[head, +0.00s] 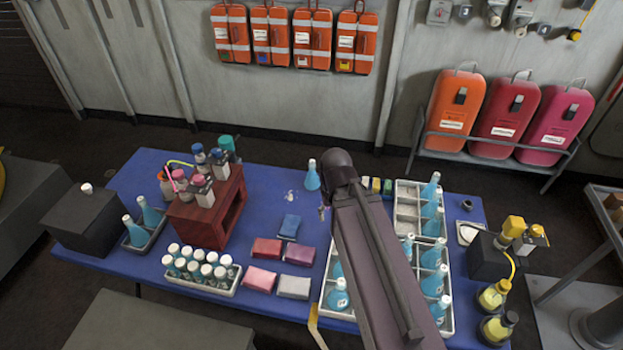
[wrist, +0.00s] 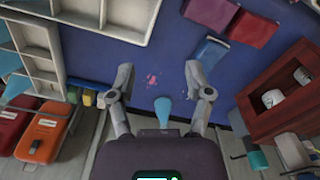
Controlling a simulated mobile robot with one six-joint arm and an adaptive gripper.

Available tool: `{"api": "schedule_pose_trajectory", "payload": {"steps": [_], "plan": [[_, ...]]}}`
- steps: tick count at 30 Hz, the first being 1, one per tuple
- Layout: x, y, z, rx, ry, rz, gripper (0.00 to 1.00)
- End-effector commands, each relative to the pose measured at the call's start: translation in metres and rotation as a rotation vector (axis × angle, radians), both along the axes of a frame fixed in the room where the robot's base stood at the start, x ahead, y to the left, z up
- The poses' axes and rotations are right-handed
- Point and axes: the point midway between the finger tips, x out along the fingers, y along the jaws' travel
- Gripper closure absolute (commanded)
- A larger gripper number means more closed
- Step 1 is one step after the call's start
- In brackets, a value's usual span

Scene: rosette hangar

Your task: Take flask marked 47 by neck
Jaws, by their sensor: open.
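A blue conical flask (head: 312,176) stands alone near the back edge of the blue table, just left of my arm. It also shows in the wrist view (wrist: 163,110), between and below my fingers and apart from them. My gripper (wrist: 159,76) is open and empty, with its two fingers spread. In the head view my arm mostly hides the gripper. Several similar blue flasks (head: 431,222) stand in a white compartment tray. I cannot read a 47 on any flask.
The white divided tray (head: 405,205) lies right of my arm. Red, pink and blue packets (head: 290,227), a dark red wooden box (head: 232,205) and a rack of white-capped bottles (head: 203,290) stand to the left. Bare blue tabletop surrounds the lone flask's left side.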

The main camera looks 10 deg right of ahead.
Motion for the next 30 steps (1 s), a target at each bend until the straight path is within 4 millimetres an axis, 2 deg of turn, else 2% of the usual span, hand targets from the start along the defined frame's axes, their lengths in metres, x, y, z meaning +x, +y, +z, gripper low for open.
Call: {"api": "schedule_pose_trajectory", "payload": {"steps": [5, 8, 11, 14, 24, 30], "plan": [[0.013, 0.000, 0.001, 0.001, -0.004, 0.007, 0.16], [0.030, 0.000, 0.002, 0.002, -0.011, 0.016, 0.16], [0.056, -0.001, 0.004, 0.004, -0.020, 0.031, 0.16], [0.089, -0.003, 0.007, 0.006, -0.032, 0.048, 0.16], [0.222, -0.007, 0.016, 0.012, -0.085, 0.134, 0.16], [0.276, -0.009, 0.020, 0.013, -0.110, 0.173, 0.16]]}}
